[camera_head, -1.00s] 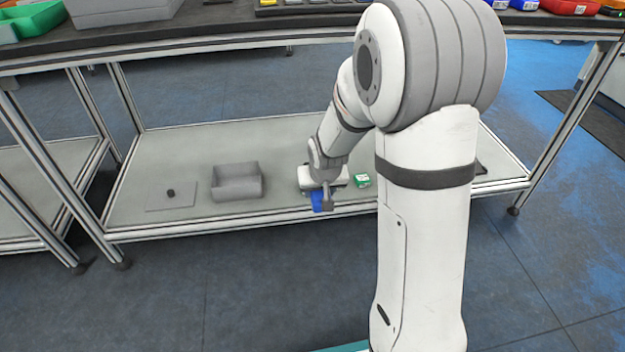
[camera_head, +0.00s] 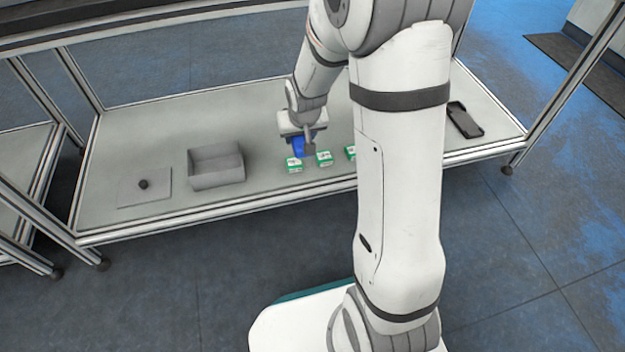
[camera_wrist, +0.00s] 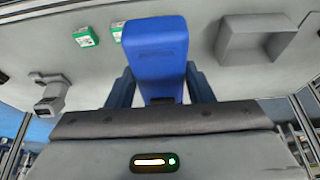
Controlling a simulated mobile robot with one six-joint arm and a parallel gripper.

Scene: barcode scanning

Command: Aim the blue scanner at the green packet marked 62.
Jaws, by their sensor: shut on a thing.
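My gripper (camera_wrist: 160,88) is shut on the blue scanner (camera_wrist: 155,45), which sticks out between the two fingers in the wrist view. In the head view the scanner (camera_head: 297,145) is partly hidden under the wrist, just behind the left green packet. Three green-and-white packets show in the head view: left (camera_head: 294,165), middle (camera_head: 324,158) and right (camera_head: 350,152), the right one partly covered by my arm. The wrist view shows two packets (camera_wrist: 86,36) (camera_wrist: 117,31), one partly behind the scanner. The numbers are too small to read.
On the same low shelf (camera_head: 265,105), a grey open bin (camera_head: 216,165) stands left of the packets. A flat plate with a dark knob (camera_head: 143,184) lies further left. A dark tray-like object (camera_head: 464,120) lies at right. A grey object (camera_wrist: 52,95) shows at left in the wrist view.

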